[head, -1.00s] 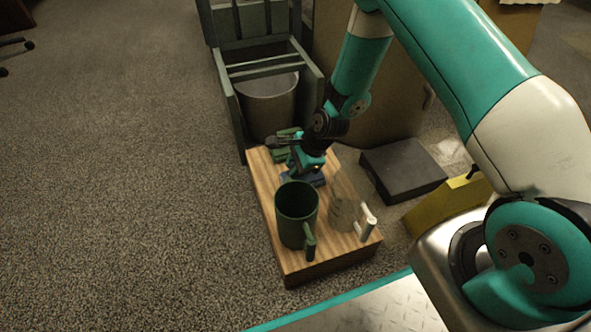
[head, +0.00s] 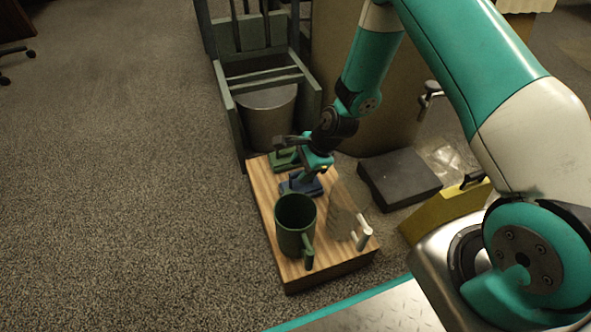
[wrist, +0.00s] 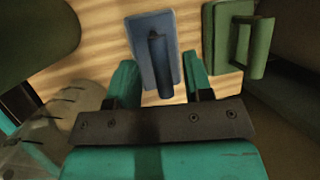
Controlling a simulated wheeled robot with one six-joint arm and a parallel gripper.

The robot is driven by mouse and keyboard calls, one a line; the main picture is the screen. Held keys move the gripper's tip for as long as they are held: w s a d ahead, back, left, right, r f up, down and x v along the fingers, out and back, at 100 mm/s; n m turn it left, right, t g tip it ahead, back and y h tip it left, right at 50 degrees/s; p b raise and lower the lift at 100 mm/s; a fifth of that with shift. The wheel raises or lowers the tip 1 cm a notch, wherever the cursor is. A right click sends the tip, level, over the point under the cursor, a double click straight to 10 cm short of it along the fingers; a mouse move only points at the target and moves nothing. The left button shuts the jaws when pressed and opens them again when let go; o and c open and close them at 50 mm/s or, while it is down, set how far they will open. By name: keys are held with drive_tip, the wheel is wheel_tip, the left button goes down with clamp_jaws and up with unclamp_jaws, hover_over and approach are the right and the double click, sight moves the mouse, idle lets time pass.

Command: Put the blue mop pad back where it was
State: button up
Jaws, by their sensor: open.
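The blue mop pad (head: 297,187) lies on a wooden board, and it also shows in the wrist view (wrist: 142,30) as a flat blue plate with a dark upright handle. My gripper (head: 313,178) is over the board at the blue pad. In the wrist view my gripper (wrist: 158,80) is open, with one teal finger on each side of the lower end of the handle. I see gaps between the fingers and the handle. In the head view my gripper hides part of the pad.
A similar green pad (head: 283,160) with a handle lies behind the blue one. A green mug (head: 294,225) and a clear jug (head: 342,221) with a white handle stand in front. The wooden board (head: 262,185) is bare at its left edge. A dark box (head: 400,178) is at right.

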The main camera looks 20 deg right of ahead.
drive_tip(key=s+a+r+n+p, duration=0.15)
drive_tip(key=r+n, duration=0.25)
drive_tip(key=r, duration=0.4)
drive_tip(key=s+a+r+n+g, duration=0.1)
drive_tip(key=s+r+n, duration=0.2)
drive_tip(key=r, duration=0.6)
drive_tip(key=s+a+r+n+p, duration=0.1)
drive_tip(key=s+r+n, duration=0.25)
drive_tip(key=r, duration=0.45)
drive_tip(key=s+r+n+g, duration=0.1)
drive_tip(key=s+r+n, duration=1.2)
drive_tip(key=s, duration=0.3)
drive_tip(key=shift+a+n, duration=0.4)
drive_tip(key=shift+n, duration=0.25)
drive_tip(key=shift+s, duration=0.1)
wheel_tip(320, 180, up, 48)
drive_tip(key=p, duration=4.8)
